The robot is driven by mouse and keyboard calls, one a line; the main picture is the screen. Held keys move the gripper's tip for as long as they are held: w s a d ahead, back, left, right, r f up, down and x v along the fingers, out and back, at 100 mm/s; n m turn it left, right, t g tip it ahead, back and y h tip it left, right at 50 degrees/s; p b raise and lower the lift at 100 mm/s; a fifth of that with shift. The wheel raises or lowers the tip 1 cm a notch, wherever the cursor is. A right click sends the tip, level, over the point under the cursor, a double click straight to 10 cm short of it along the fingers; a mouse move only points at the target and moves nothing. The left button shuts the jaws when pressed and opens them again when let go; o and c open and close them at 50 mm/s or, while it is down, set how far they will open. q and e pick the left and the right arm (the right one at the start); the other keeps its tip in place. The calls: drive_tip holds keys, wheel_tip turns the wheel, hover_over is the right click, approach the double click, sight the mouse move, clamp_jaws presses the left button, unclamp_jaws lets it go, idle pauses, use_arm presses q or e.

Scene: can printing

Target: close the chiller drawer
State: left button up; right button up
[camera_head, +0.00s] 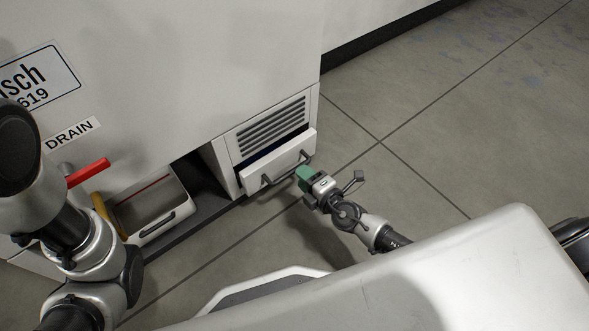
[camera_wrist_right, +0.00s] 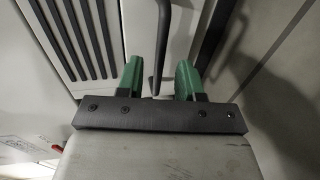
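The chiller drawer (camera_head: 262,172), a white front with a dark bar handle (camera_head: 288,172) below a vent grille, stands partly pulled out of the white machine; a dark gap shows above its front. My right gripper (camera_head: 304,175), with green fingers, is at the right end of this handle. In the right wrist view, the fingers of my right gripper (camera_wrist_right: 159,68) are spread apart, with the dark handle (camera_wrist_right: 161,45) between them and a gap on each side. My left arm is at the left of the head view; its gripper does not show.
A white open bin (camera_head: 150,208) with a dark handle sits in a recess to the left. A red lever (camera_head: 88,172) sticks out below the DRAIN label (camera_head: 72,133). The tiled floor (camera_head: 440,130) to the right is clear.

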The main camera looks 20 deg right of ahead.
sight(287, 160)
drive_tip(key=shift+b+x, duration=0.3)
drive_tip(key=shift+x, duration=1.9)
drive_tip(key=shift+c, duration=0.3)
clamp_jaws()
drive_tip(key=x, duration=0.3)
drive_tip(key=shift+w+a+r+b, duration=0.15)
drive_tip(key=shift+w+r+b, duration=0.15)
drive_tip(key=shift+w+b, duration=0.15)
drive_tip(key=shift+w+r, duration=0.1)
drive_tip(key=shift+w, duration=0.05)
